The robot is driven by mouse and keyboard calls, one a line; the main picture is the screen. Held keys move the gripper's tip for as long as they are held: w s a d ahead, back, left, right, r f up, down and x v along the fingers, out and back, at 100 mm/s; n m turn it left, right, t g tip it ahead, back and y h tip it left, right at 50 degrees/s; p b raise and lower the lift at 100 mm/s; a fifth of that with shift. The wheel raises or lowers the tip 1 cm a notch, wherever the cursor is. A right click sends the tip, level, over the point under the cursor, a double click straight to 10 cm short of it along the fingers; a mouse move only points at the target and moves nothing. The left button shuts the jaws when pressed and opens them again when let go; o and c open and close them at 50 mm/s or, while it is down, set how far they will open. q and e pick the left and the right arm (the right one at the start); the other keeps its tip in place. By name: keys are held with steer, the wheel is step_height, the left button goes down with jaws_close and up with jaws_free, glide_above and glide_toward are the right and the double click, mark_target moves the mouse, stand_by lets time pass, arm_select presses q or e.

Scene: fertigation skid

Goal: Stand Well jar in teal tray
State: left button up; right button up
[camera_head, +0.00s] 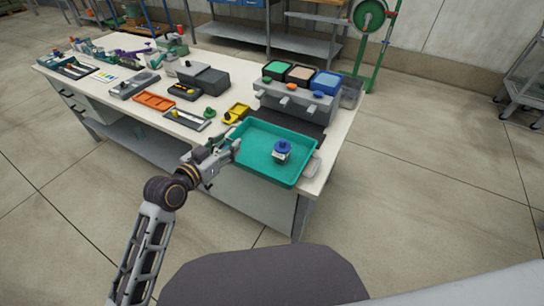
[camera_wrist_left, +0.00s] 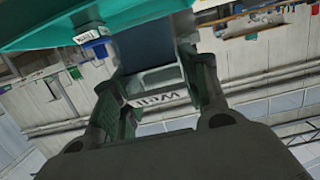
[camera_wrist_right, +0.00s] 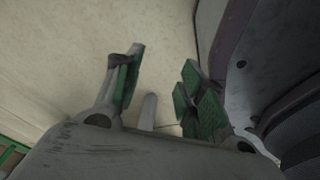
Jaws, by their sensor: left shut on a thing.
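My left gripper (camera_head: 236,147) is at the left wall of the teal tray (camera_head: 262,177), near the table's front edge. In the left wrist view it is shut on the Well jar (camera_wrist_left: 160,98), whose white label reads "Well" upside down between the fingers. The held jar is hard to make out in the head view. Another small jar (camera_head: 282,150) with a blue lid and pale body stands upright inside the tray; its label is too small to read. The tray also shows in the left wrist view (camera_wrist_left: 50,28). My right gripper (camera_wrist_right: 160,62) is open and empty, seen only in its wrist view.
Behind the tray stands a grey dispenser (camera_head: 294,100) with green, tan and blue tops. A yellow holder (camera_head: 237,113) and orange tray (camera_head: 154,101) lie to the left on the crowded bench. Bare tray floor surrounds the blue-lidded jar. The right gripper has floor beneath it.

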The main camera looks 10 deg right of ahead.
steer(key=shift+w+a, duration=0.2)
steer(key=shift+w, duration=0.05)
arm_select(q)
steer(key=shift+w+f, duration=0.1)
steer(key=w+d+f, duration=0.1)
steer(key=w+d, duration=0.1)
steer(key=w+d+f, duration=0.2)
steer(key=w, duration=0.1)
steer(key=w+d+f+b, duration=0.1)
steer(key=w+f, duration=0.1)
steer(key=w, duration=0.1)
steer(key=shift+d, duration=0.4)
steer(key=shift+w+d+f, duration=0.25)
steer(key=shift+w, duration=0.05)
arm_select(e)
steer(key=shift+w+a+r, duration=0.3)
steer(key=shift+w+a, duration=0.35)
steer(key=shift+w, duration=0.15)
steer(key=shift+s, duration=0.1)
